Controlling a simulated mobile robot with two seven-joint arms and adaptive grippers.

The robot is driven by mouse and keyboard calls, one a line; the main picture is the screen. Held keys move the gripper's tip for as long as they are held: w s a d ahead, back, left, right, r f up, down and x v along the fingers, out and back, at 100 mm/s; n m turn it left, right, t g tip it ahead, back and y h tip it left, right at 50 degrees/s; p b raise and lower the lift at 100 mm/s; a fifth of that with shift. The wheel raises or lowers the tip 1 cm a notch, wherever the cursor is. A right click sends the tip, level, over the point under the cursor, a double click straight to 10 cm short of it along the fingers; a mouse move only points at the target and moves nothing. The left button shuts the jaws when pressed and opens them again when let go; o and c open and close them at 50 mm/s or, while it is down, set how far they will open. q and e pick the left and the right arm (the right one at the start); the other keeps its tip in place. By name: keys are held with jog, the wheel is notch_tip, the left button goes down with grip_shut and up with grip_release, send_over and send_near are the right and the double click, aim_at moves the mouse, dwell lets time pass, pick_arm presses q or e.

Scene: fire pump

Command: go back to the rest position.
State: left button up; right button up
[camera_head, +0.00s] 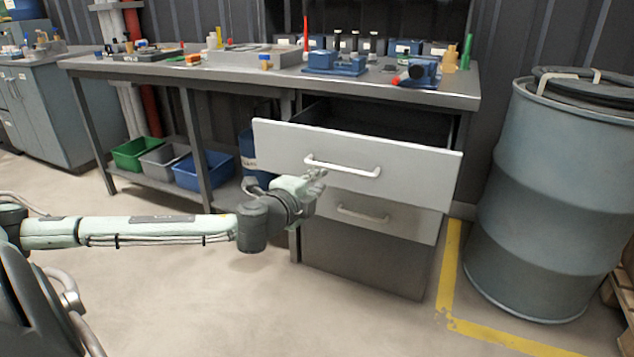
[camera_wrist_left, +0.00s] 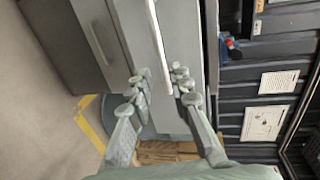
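My left arm reaches in from the left in the head view. My left gripper (camera_head: 316,178) is just in front of the top drawer (camera_head: 410,165), near the left end of its white handle (camera_head: 343,168). In the left wrist view the fingers of the left gripper (camera_wrist_left: 162,84) are spread apart. The near end of the handle (camera_wrist_left: 158,45) shows between and beyond the fingertips, with nothing clamped. I cannot tell whether a finger touches it. The top drawer is pulled out, and its visible interior is dark. My right gripper is in neither view.
A workbench (camera_head: 215,73) above the drawers carries blue vises and small tools. A second drawer (camera_head: 385,215) sits below, slightly out. A large grey-blue barrel (camera_head: 545,200) stands at the right. Green, grey and blue bins (camera_head: 205,172) sit on the lower shelf. The left foreground floor is open.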

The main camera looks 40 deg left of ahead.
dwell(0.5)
pick_arm(q)
jog(key=s+d+f+n+g+p, duration=0.1)
jog(key=s+f+n+g, duration=0.25)
jog(key=f, duration=0.45)
jog(key=s+d+f+n+g+p, duration=0.15)
jog(key=s+f+n, duration=0.3)
jog(key=f, duration=0.45)
jog(key=s+d+f+n+g+h+p, duration=0.1)
jog(key=s+d+f+n+g, duration=0.2)
jog(key=s+d+f, duration=0.2)
jog(key=s+d+f+n+g+h+p, duration=0.1)
jog(key=s+d+f+g, duration=0.3)
jog(key=s+f, duration=0.6)
jog(key=s+d+n, duration=0.1)
jog(key=s+d, duration=0.1)
jog(key=s, duration=0.1)
jog(key=shift+n, duration=0.4)
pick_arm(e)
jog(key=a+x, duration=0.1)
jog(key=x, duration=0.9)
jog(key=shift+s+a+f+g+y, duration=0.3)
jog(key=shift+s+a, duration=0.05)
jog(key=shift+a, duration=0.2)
pick_arm(q)
jog(key=shift+o, duration=0.4)
jog(key=shift+d+f, duration=0.1)
